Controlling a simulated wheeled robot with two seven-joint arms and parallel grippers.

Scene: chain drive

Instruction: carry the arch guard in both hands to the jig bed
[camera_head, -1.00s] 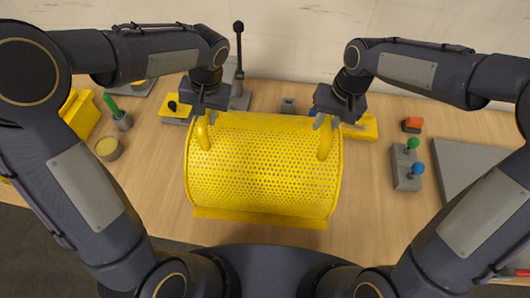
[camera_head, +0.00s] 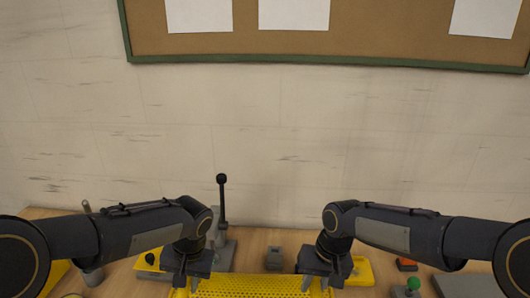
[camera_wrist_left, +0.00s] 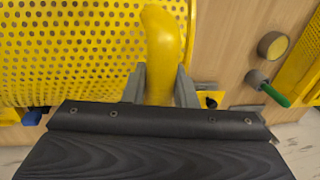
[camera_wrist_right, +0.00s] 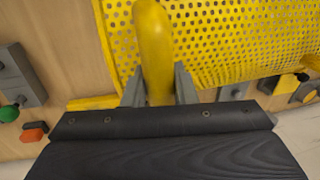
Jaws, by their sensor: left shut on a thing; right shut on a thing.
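The yellow perforated arch guard (camera_head: 250,286) shows only as a strip at the bottom edge of the head view. Its holed sheet also fills much of the left wrist view (camera_wrist_left: 70,50) and the right wrist view (camera_wrist_right: 220,40). My left gripper (camera_wrist_left: 160,88) is shut on one yellow handle (camera_wrist_left: 162,40) of the guard. My right gripper (camera_wrist_right: 158,88) is shut on the other yellow handle (camera_wrist_right: 153,40). In the head view my left gripper (camera_head: 186,278) and right gripper (camera_head: 320,280) stand at the guard's two ends. I cannot make out the jig bed for certain.
A dark upright lever (camera_head: 222,200) stands on a grey base behind the guard. A small grey block (camera_head: 273,258) sits between my grippers. A red button block (camera_head: 406,265) and a green-knobbed control (camera_head: 413,284) are at the right. The wall (camera_head: 270,130) rises behind the table.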

